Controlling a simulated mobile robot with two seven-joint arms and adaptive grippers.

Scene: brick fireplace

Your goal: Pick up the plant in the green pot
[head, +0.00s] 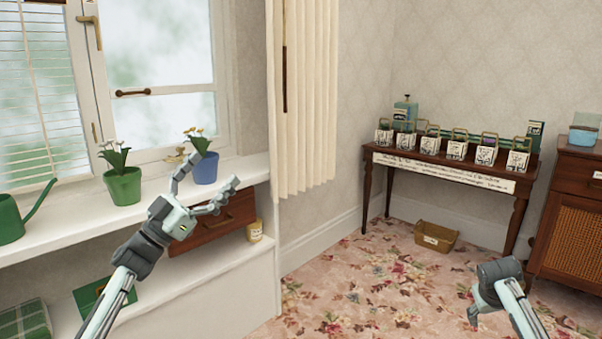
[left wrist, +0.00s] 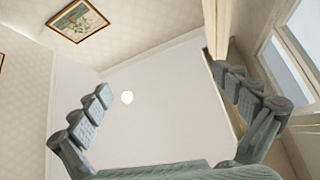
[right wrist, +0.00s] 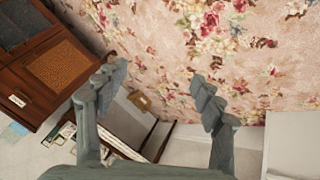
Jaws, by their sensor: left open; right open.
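The plant in the green pot (head: 122,186) stands upright on the white windowsill (head: 75,222), with white flowers and green leaves. A similar plant in a blue pot (head: 206,169) stands to its right on the same sill. My left gripper (head: 205,172) is open and empty, in front of the sill and to the right of the green pot; its fingers partly overlap the blue pot in the head view. My right gripper (right wrist: 165,95) is open and empty over the floral carpet, far from the sill.
A green watering can (head: 14,218) stands left of the green pot. A lower shelf holds a brown drawer box (head: 215,222) and a small jar (head: 255,231). A dark table (head: 450,165) with several small bags stands at the back right. The carpet between is mostly clear.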

